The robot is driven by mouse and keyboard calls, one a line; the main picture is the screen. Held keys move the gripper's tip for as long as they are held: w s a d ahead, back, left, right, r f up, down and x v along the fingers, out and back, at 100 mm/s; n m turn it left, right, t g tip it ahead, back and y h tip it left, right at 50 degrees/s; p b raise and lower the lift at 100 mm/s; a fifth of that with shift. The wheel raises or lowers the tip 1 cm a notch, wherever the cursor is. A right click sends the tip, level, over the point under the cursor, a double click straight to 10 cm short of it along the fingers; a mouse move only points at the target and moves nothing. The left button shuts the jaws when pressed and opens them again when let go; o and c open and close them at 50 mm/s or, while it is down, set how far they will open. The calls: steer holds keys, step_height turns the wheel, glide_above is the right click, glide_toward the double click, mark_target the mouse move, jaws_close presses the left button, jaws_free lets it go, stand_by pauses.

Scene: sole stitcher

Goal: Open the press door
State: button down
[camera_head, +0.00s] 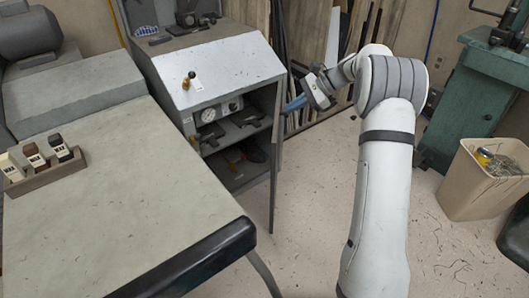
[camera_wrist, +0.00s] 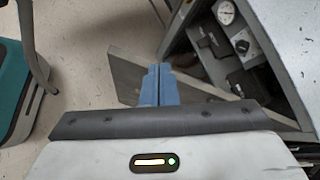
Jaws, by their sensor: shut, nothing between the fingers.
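The press (camera_head: 215,65) is a grey cabinet with a sloped top, a round gauge and shelves inside. Its door (camera_head: 275,165) stands open, swung out at the right and seen nearly edge-on; the shelves are exposed. In the wrist view the door (camera_wrist: 128,78) is a grey panel beyond my fingers, with the gauge (camera_wrist: 226,12) at upper right. My gripper (camera_head: 287,108) has blue fingers, shut and empty, just right of the door near its upper part. The fingertips show in the wrist view (camera_wrist: 159,68), overlapping the door; I cannot tell whether they touch it.
A grey worktable (camera_head: 120,190) with a dark front edge stands at left, holding a small rack (camera_head: 45,175) of bottles. A beige bin (camera_head: 480,185) and a green machine (camera_head: 480,90) stand at right. Long strips lean on the back wall.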

steer(key=s+r+n+h+p, duration=0.15)
steer(key=s+n+h, duration=0.45)
steer(key=s, duration=0.8)
steer(key=s+r+n+h+p, duration=0.1)
steer(key=s+r+n+h, duration=0.15)
steer(key=s+n, duration=0.9)
steer(key=w+a+f+n+g+h+p, duration=0.1)
steer(key=w+a+f+n+h+p, duration=0.1)
steer(key=w+a+n+p, duration=0.55)
steer(key=w+a+f+n+h+p, duration=0.1)
steer(key=w+a+n+h+p, duration=0.25)
steer(key=w, duration=0.75)
steer(key=w+a+f+n+p, duration=0.2)
steer(key=w+a+f+p, duration=0.25)
steer(key=a+f, duration=0.2)
steer(key=s+d+f+b, duration=0.1)
steer(key=s+d+f, duration=0.1)
steer(key=d+f, duration=0.6)
steer(key=shift+f+h, duration=0.3)
steer(key=shift+f, duration=0.35)
